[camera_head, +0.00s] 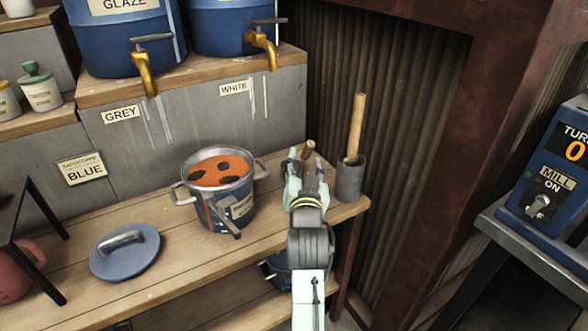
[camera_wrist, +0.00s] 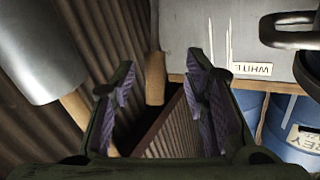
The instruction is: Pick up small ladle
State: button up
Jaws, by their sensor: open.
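A wooden handle end (camera_head: 309,147) shows just beyond my gripper (camera_head: 304,160) near the bench's right end. In the wrist view the short wooden handle (camera_wrist: 155,78) stands in the gap between the fingers of my gripper (camera_wrist: 161,88). I cannot tell for certain that it belongs to the small ladle, as no bowl shows. My gripper is open. Its fingers sit on both sides of the handle in the picture, with no clear contact. The lower part of the handle is hidden behind my gripper in the head view.
A grey cylindrical holder (camera_head: 350,181) with a long wooden stick (camera_head: 357,125) stands close to the right. The wooden bench (camera_head: 180,270) has free room in front.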

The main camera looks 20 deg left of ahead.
aim_at(307, 156)
jog(key=x, duration=0.3)
jog(key=p+x, duration=0.1)
jog(key=shift+w+d+r, duration=0.15)
jog(key=shift+w+d, duration=0.1)
jog(key=shift+w, duration=0.05)
jog(key=shift+c, duration=0.2)
grip_shut()
